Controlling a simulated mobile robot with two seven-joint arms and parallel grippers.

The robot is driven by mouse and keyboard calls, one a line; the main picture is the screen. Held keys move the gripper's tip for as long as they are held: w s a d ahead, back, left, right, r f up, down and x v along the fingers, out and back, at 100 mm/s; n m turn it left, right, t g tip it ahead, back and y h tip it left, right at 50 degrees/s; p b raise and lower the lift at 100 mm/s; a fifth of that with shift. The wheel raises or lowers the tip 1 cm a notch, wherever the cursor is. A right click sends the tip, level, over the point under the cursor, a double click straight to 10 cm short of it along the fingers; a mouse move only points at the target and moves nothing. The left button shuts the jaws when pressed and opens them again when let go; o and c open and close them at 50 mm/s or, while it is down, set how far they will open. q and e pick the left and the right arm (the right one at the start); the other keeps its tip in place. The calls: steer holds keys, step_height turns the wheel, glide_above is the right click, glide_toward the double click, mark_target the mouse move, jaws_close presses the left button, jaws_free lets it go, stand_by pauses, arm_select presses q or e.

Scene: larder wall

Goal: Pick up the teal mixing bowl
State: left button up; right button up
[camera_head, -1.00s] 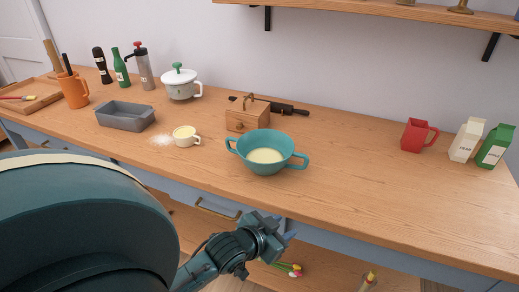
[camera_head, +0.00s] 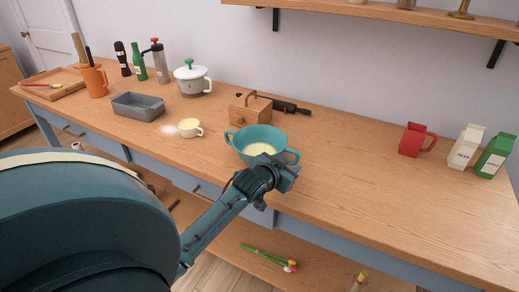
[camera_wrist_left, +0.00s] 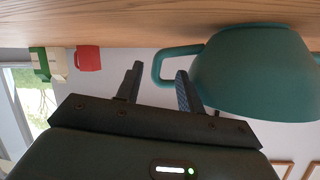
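The teal mixing bowl (camera_head: 262,143) stands upright on the wooden counter with a pale yellow filling and a loop handle on each side. In the left wrist view the bowl (camera_wrist_left: 255,75) appears upside down at the right, its near handle reaching toward my fingers. My left gripper (camera_head: 291,175) is at the counter's front edge, just in front of the bowl's right handle. In the wrist view its two fingers (camera_wrist_left: 157,88) are apart, with the handle's end showing beyond the gap. I cannot see contact. My right gripper is not in view.
A red mug (camera_head: 413,140) and two cartons (camera_head: 480,150) are at the right. A grey loaf tin (camera_head: 138,106) is left.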

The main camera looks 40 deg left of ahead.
mark_target(295, 162)
arm_select(q)
steer(key=x, duration=0.3)
steer(key=shift+w+d+f, duration=0.1)
steer(key=shift+f, duration=0.1)
steer(key=shift+c, duration=0.6)
jaws_close()
steer(key=shift+r, duration=0.1)
